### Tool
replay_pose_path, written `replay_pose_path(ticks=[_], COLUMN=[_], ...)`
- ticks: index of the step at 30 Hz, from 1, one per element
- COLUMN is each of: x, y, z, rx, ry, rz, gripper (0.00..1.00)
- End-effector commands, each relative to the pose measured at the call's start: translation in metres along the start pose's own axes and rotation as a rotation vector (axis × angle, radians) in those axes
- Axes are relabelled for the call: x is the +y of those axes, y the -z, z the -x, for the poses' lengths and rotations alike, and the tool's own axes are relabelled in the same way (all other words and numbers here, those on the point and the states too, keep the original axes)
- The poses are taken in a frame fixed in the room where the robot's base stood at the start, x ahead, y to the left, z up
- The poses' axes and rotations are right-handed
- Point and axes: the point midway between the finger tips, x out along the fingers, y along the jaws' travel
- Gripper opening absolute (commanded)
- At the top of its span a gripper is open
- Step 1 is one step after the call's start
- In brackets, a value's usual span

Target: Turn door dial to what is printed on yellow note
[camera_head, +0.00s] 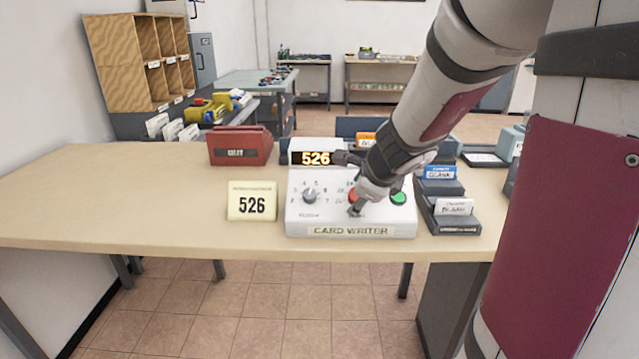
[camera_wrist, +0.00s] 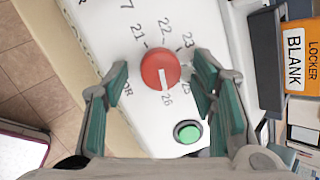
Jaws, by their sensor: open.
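The yellow note (camera_head: 251,203) reads "526" and stands upright on the desk, left of the card writer (camera_head: 350,231). The card writer's lit display (camera_head: 316,158) also reads 526. The red door dial (camera_wrist: 160,68) has a white line pointing at 26, with 21 to 25 also printed around it. My gripper (camera_head: 356,208) is over this dial and hides most of it in the head view. In the wrist view its green-padded fingers are open on either side of the dial, with gaps between them and it.
A grey dial (camera_head: 310,195) is on the left of the panel. A green button (camera_wrist: 187,131) is close beside the red dial. The desk's left side is clear.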

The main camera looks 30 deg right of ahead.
Motion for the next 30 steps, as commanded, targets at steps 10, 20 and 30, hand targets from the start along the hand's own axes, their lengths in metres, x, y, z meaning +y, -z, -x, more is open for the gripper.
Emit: replay_pose_path(ticks=[10, 20, 30], x=[0.000, -0.001, -0.001], y=[-0.001, 0.001, 0.000], z=[0.021, 0.064, 0.112], rx=[-0.005, 0.002, 0.000], ry=[0.001, 0.006, 0.003], rz=[0.003, 0.000, -0.001], gripper=[0.52, 0.52, 0.52])
